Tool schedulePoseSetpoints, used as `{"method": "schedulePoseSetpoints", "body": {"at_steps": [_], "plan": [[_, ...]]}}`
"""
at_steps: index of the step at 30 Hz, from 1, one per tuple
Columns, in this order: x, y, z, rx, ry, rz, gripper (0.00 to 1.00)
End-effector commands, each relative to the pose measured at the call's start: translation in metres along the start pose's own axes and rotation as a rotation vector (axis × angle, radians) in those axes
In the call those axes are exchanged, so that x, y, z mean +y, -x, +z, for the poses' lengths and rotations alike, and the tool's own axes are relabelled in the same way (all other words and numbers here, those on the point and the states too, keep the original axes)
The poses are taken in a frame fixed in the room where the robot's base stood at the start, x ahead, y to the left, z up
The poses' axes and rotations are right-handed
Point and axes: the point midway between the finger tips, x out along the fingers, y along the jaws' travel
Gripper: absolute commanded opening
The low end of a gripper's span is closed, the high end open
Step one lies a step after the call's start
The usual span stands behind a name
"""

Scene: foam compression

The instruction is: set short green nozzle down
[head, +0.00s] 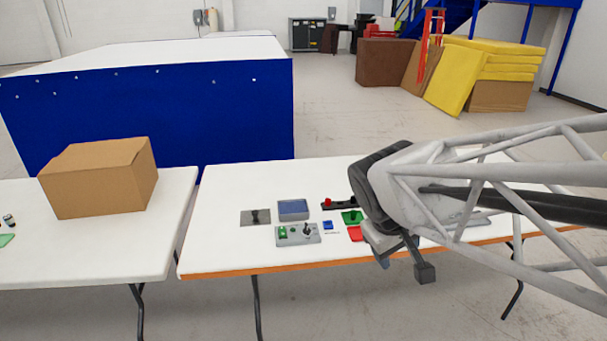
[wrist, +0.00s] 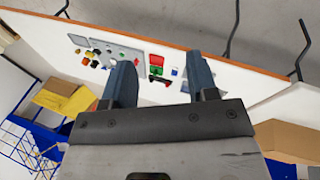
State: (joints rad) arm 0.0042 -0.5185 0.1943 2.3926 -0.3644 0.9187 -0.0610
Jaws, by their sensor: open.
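My gripper (wrist: 160,80) is open, with its two blue-grey fingers apart and nothing held between them in the wrist view. In the head view my gripper (head: 384,262) hangs over the front right part of the table, clear of its surface. A green piece with a dark part on it (head: 352,217) lies on the table left of my gripper. Another small green piece (head: 282,232) sits on a grey plate (head: 312,239). I cannot tell which of these, if either, is the short green nozzle. My arm hides the table's right part in the head view.
The white table (head: 220,245) also carries a red piece (head: 355,234), a blue-grey box (head: 293,209), a small blue piece (head: 328,225) and a dark grey plate (head: 254,218). A cardboard box (head: 100,180) stands on the left table. The main table's left front is clear.

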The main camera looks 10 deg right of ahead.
Motion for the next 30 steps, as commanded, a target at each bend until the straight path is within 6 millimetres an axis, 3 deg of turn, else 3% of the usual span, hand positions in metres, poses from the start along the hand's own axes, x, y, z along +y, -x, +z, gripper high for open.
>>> {"method": "schedulePoseSetpoints", "body": {"at_steps": [3, 9, 15, 30], "plan": [[-0.024, 0.016, 0.029, 0.038, -0.130, -0.105, 0.53], [-0.051, 0.031, 0.055, 0.074, -0.269, -0.231, 0.53], [-0.060, 0.035, 0.062, 0.082, -0.309, -0.272, 0.53], [-0.059, 0.035, 0.062, 0.082, -0.308, -0.271, 0.53]]}}
